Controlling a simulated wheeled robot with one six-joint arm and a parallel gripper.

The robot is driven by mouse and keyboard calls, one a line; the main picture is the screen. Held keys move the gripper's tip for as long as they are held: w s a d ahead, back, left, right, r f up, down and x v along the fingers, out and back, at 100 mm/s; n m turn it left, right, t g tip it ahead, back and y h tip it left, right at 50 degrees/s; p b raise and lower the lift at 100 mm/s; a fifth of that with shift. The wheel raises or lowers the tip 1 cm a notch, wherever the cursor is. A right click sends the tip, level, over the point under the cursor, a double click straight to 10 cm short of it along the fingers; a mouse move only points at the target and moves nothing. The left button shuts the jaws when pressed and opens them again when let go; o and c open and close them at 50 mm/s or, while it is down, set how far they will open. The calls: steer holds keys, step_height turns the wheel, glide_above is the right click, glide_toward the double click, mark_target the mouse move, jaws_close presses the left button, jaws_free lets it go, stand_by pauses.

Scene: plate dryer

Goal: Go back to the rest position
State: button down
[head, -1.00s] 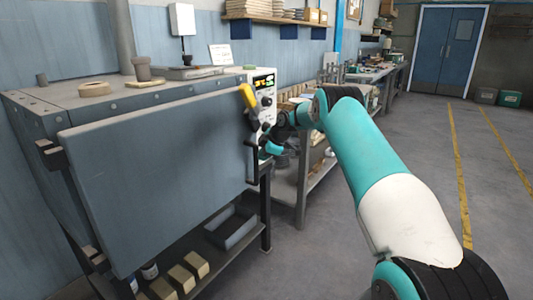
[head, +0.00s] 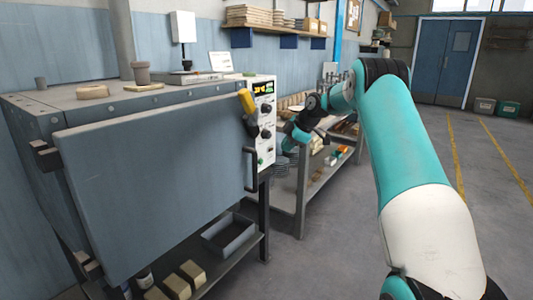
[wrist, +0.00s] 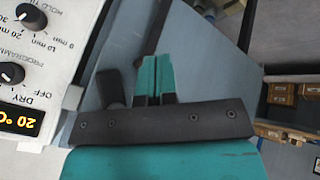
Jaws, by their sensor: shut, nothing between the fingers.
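My gripper (wrist: 158,80) shows in the wrist view as two teal fingers side by side, shut and empty. In the head view my gripper (head: 287,145) is to the right of the dryer's control panel, apart from the door handle; its fingertips are small there. The grey-blue dryer (head: 152,185) stands at the left with its large door across the front. A black door handle (head: 251,169) and a yellow-topped lever (head: 247,100) are at the door's right edge. I cannot tell whether the door is fully closed.
The white control panel (head: 265,125) is beside the door; its knobs (wrist: 12,74) are close in the wrist view. A shelving bench (head: 315,190) stands behind my gripper. Below the dryer is a shelf with a tray (head: 229,235) and blocks.

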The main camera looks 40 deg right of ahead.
steer(key=shift+r, duration=0.15)
steer(key=s+a+r+m+g+y+p, duration=0.1)
steer(key=a+r, duration=0.3)
steer(key=a, duration=0.4)
steer(key=s+a+r+p, duration=0.15)
steer(key=a+r, duration=0.25)
steer(key=a, duration=0.4)
steer(key=s+a+r+m+g+p, duration=0.1)
steer(key=s+a+r, duration=0.15)
steer(key=a, duration=0.25)
steer(key=s+a+r+g+y+p, duration=0.1)
steer(key=s+a, duration=0.3)
steer(key=a, duration=0.2)
steer(key=s+a+r+m+p, duration=0.1)
steer(key=s+a+r, duration=0.1)
steer(key=s+a, duration=0.25)
steer(key=s+a+g+p, duration=0.1)
steer(key=s+a, duration=0.2)
steer(key=s, duration=0.5)
steer(key=s+a+m+g+p, duration=0.1)
steer(key=s+a, duration=0.3)
steer(key=s, duration=0.5)
steer(key=s+a+r+m+g+p, duration=0.1)
steer(key=s+a, duration=0.3)
steer(key=s, duration=0.5)
steer(key=shift+a+g+p, duration=0.25)
steer(key=shift+g+p, duration=0.05)
steer(key=shift+p, duration=0.3)
